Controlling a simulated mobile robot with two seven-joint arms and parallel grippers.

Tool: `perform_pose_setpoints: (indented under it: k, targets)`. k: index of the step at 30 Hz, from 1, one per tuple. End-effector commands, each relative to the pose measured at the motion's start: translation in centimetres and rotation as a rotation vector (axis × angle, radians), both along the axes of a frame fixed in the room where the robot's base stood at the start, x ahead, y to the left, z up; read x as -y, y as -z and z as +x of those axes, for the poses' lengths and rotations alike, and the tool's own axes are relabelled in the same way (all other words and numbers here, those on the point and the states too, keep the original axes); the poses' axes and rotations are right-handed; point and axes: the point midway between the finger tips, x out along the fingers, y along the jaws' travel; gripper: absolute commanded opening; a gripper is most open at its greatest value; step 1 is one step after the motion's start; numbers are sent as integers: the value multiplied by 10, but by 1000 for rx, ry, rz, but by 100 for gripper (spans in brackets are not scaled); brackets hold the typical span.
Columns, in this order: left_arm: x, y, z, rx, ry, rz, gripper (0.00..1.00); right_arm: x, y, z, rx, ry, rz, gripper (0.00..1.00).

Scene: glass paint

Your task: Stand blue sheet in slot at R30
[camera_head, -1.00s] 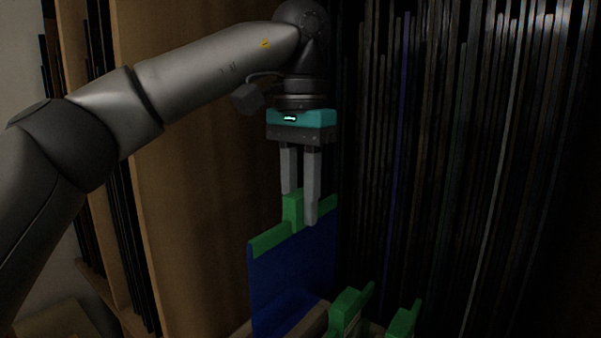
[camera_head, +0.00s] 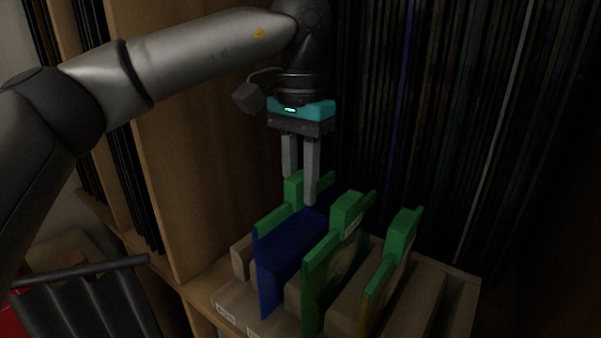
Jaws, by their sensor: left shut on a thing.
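My left gripper (camera_head: 300,190) hangs down from above and is shut on the green tab (camera_head: 293,187) on the top strip of the blue sheet. The blue sheet (camera_head: 268,278) stands upright below the gripper, at the left part of the wooden slotted rack (camera_head: 460,275). Its near lower corner is down among the rack's wooden bars. How deep its bottom edge sits in a slot is hidden. Small white labels (camera_head: 226,312) are on the rack's front edge, too small to read. My right gripper is not in view.
Two other sheets with green top strips, one in the middle (camera_head: 348,210) and one further right (camera_head: 402,235), stand close to the right of the blue sheet. A wooden panel (camera_head: 205,150) rises at left. Dark upright sheets fill the back. A black ribbed holder (camera_head: 85,300) is at lower left.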

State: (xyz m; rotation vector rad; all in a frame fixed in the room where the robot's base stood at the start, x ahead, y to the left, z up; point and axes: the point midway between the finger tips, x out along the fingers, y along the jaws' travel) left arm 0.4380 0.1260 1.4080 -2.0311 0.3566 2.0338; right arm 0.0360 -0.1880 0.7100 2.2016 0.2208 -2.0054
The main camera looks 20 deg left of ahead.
Motion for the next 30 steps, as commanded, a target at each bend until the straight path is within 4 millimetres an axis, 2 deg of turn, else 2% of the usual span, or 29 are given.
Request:
perform_pose_setpoints:
  k: [30]
  targets:
    - [0, 13, 0, 3, 1, -2, 0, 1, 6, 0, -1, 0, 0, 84]
